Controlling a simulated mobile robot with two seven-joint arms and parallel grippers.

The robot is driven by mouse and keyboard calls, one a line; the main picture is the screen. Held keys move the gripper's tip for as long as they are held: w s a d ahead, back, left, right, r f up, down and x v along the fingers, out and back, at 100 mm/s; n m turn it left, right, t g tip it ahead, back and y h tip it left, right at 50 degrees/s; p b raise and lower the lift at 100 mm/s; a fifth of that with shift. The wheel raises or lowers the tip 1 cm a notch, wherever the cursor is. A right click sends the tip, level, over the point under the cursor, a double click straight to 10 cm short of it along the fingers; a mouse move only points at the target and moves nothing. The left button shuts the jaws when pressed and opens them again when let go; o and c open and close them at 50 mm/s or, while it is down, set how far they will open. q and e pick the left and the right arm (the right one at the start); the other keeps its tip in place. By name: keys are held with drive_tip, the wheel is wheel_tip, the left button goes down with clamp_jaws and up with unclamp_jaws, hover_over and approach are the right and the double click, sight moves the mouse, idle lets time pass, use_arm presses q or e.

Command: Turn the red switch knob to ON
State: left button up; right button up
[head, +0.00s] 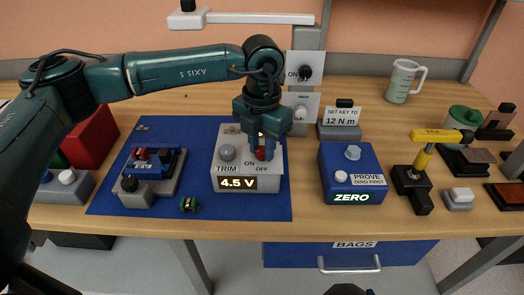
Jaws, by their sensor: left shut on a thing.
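The red switch knob (260,154) is on top of a grey box (222,170) with a TRIM knob (227,152), ON and OFF labels and a lit 4.5 V display. My left gripper (262,150) reaches down onto the box from above and is shut on the red knob, partly covering it. The exact angle of the knob is hard to see. The box stands on a blue mat (205,128). My right gripper is not in view.
A blue box (351,172) reading ZERO stands to the right. A yellow-handled tool (425,150) stands further right. A grey post with switches rises behind.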

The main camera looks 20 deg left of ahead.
sight(261, 149)
use_arm(q)
drive_tip(key=shift+m+b, duration=0.4)
drive_tip(key=shift+m, duration=0.3)
drive_tip(key=o, duration=1)
wheel_tip(261, 149, up, 13)
drive_tip(key=shift+r+b, duration=0.1)
drive_tip(key=shift+b, duration=0.25)
